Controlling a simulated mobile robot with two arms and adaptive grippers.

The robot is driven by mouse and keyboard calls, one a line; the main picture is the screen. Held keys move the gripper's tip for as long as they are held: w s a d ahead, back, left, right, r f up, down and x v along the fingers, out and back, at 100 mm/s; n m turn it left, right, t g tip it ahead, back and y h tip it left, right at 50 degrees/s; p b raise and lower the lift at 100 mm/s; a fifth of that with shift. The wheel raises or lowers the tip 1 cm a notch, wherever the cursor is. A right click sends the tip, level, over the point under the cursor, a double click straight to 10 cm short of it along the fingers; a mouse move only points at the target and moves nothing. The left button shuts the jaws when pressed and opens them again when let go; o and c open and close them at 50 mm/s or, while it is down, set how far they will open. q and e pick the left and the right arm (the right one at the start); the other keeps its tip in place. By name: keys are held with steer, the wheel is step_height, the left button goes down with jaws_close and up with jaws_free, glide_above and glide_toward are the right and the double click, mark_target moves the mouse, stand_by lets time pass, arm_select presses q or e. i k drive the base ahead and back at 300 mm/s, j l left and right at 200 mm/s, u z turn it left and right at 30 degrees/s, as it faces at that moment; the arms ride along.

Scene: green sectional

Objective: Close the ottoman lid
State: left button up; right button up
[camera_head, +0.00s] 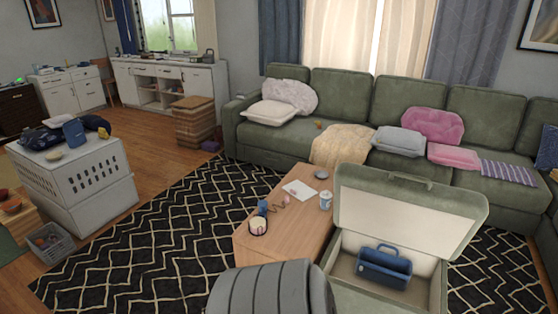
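The green ottoman (437,296) stands at the lower right, with its lid (405,212) standing open and leaning back. The lid's pale inner face is turned towards me, and a small green handle or strap shows at its top edge. A blue tool caddy (384,268) lies inside the ottoman's light-lined box. The ottoman's front part is cut off by the bottom edge of the view. A grey ribbed rounded form at the bottom middle hides part of the area left of the ottoman. Neither of my grippers is in view.
A wooden coffee table (285,238) with a cup, a can and papers stands directly left of the ottoman. The green sectional sofa (285,145) runs behind both. A white crate (75,180) stands at the left. The patterned rug (150,250) has clear room left of the table.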

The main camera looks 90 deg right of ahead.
mark_target(418, 214)
steer(key=z, duration=3.6)
